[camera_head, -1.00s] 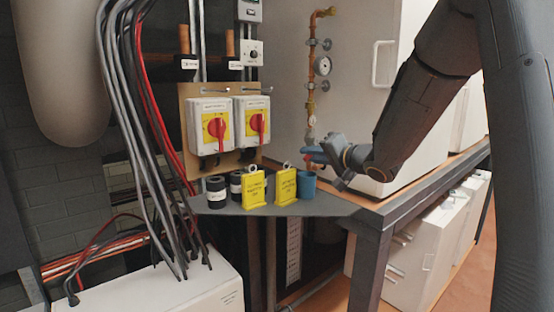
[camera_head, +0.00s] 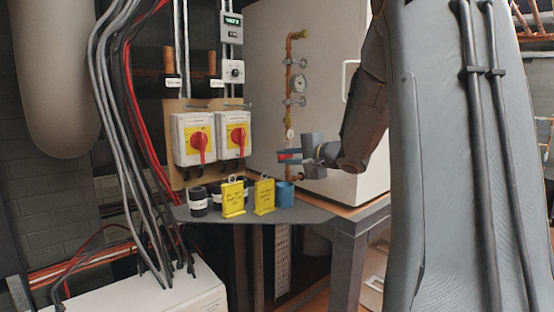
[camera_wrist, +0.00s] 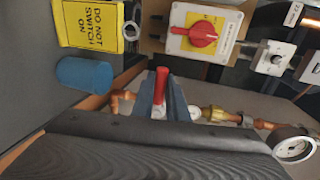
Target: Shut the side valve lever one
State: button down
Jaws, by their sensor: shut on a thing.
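The red valve lever (camera_wrist: 161,80) sits on the copper pipe, between the two grey-blue fingers of my gripper (camera_wrist: 160,94) in the wrist view. My gripper is shut on it. In the head view the gripper (camera_head: 290,157) is at the lower part of the pipe, with a bit of the red lever (camera_head: 284,156) showing at its fingers. The pipe (camera_head: 289,70) runs upright against the pale cabinet, with a gauge (camera_head: 299,84) above the gripper. The fingers hide part of the valve body.
Two switch boxes with red handles (camera_head: 201,148) (camera_head: 238,139) are on a board to the left. Two yellow tags (camera_head: 233,196) (camera_head: 264,194), dark cylinders (camera_head: 198,201) and a blue cup (camera_head: 285,194) stand on the grey shelf below. A white cabinet (camera_head: 340,100) is behind my arm.

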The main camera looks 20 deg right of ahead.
jog(key=shift+d+r, duration=0.1)
jog(key=shift+r, duration=0.1)
jog(key=c, duration=1.7)
grip_release()
jog(key=shift+f, duration=0.1)
jog(key=shift+c, duration=0.2)
jog(key=b+v, duration=0.1)
jog(key=v, duration=0.6)
jog(key=shift+s+b, duration=0.35)
jog(key=shift+b, duration=0.05)
jog(key=c, duration=0.3)
jog(key=shift+c, duration=0.2)
jog(key=shift+d, duration=0.15)
